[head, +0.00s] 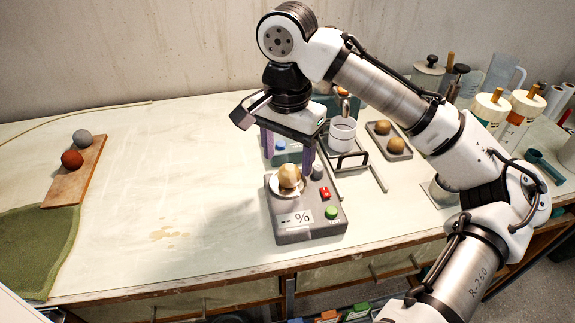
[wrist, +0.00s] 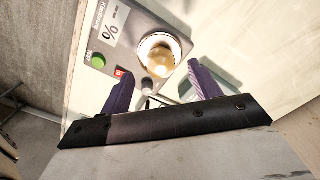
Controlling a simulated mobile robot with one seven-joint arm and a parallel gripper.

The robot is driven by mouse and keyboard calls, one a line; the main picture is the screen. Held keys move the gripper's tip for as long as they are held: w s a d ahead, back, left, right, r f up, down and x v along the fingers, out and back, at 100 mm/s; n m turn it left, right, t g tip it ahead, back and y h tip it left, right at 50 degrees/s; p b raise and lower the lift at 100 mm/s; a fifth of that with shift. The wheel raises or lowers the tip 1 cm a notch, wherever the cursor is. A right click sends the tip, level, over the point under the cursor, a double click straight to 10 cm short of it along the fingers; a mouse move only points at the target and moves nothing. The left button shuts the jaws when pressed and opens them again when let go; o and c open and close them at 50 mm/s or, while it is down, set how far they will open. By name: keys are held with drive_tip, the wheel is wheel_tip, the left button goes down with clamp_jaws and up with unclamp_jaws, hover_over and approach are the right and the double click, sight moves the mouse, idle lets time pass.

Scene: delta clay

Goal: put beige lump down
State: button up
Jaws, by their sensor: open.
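The beige lump (head: 289,175) rests on the small round white dish of a grey device with a "-- %" display (head: 296,234). In the wrist view the lump (wrist: 160,60) sits within the bright dish, between and beyond the fingers. My gripper (head: 288,163) is open, its two purple fingers apart and pointing down just above the lump. The wrist view shows the gripper (wrist: 161,70) with space between the fingers and the lump; whether either touches it is not clear.
A wooden board (head: 88,176) with a grey ball (head: 82,137) and a rust-red ball (head: 72,159) lies at left. A grey tray (head: 388,141) holds two brown lumps. A white cup (head: 342,135) stands behind the device.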

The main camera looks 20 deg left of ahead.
sight(287, 170)
wheel_tip(287, 170, up, 8)
drive_tip(key=shift+r, duration=0.25)
drive_tip(key=shift+s+f, duration=0.1)
idle(0.4)
